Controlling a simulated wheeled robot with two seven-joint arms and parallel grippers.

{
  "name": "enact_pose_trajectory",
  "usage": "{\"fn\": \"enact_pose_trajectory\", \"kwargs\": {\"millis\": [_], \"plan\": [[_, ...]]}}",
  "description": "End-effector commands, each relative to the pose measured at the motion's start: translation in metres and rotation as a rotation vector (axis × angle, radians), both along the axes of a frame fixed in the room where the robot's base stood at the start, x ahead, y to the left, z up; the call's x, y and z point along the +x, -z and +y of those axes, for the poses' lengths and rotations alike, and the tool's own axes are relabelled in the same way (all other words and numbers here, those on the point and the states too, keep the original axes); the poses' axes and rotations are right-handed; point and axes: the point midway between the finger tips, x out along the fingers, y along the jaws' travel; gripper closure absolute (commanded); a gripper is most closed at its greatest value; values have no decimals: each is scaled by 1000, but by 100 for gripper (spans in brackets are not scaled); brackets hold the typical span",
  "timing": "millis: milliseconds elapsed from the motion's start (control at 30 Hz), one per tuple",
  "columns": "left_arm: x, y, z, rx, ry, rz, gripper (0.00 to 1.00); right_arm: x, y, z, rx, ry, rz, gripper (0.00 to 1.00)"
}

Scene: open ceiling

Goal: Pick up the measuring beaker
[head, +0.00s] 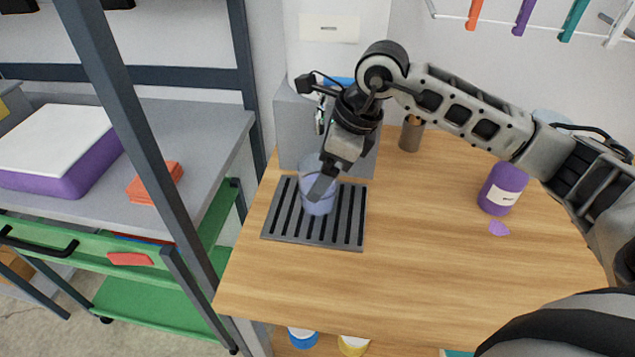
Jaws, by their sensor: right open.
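The measuring beaker (318,205) is a clear, bluish cup standing upright on a dark slatted rack (278,222) on the wooden table. My right gripper (325,180) reaches in from the right and points down at the beaker. Its jaws are open, and a dark finger covers part of the beaker's front. I cannot tell whether the fingers touch the beaker. My left gripper is not in view.
A grey dispenser (292,130) stands right behind the rack. A purple bottle (503,187) and a purple scrap (498,228) are at the right. A dark cylinder (411,134) stands at the back. The table's front middle (400,290) is clear. A dark post (140,140) rises at the left.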

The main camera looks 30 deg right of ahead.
Motion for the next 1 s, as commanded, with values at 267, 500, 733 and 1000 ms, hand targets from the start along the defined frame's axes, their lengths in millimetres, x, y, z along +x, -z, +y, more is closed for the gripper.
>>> {"fn": "enact_pose_trajectory", "kwargs": {"millis": [267, 500, 733, 1000], "plan": [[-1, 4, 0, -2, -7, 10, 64, 3, 14, 4, 1, -1, -2, 11], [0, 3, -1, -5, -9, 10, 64, 3, 14, 4, 1, -1, -2, 47], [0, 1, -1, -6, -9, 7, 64, 3, 13, 4, 1, 0, -4, 68], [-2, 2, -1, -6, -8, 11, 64, 3, 10, 3, 0, 0, -4, 68]]}}
